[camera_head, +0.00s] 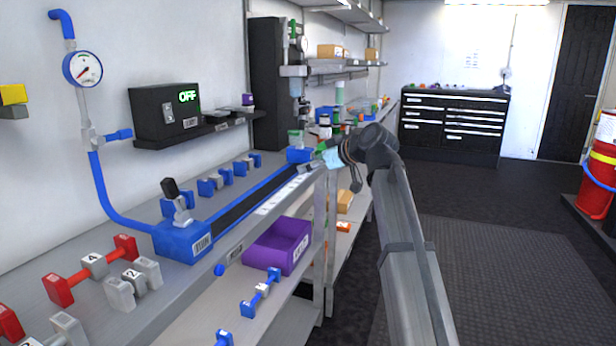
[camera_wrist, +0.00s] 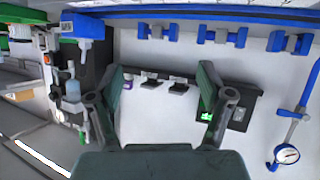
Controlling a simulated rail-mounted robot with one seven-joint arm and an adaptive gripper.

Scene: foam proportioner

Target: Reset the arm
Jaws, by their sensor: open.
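My arm reaches forward from the lower right in the head view, and its wrist bends left toward the workbench. My gripper (camera_head: 312,167) is at the far end of the arm, over the bench edge and small in that view. In the wrist view my gripper (camera_wrist: 160,88) shows two dark green fingers spread well apart, with nothing between them. The wrist picture appears upside down. Through the fingers it faces the white wall and a shelf bearing a black box (camera_wrist: 238,108) with a green display.
The black box (camera_head: 167,112) reads OFF. A gauge (camera_head: 82,68) sits on blue piping at the left. Open floor (camera_head: 500,270) lies right of my arm.

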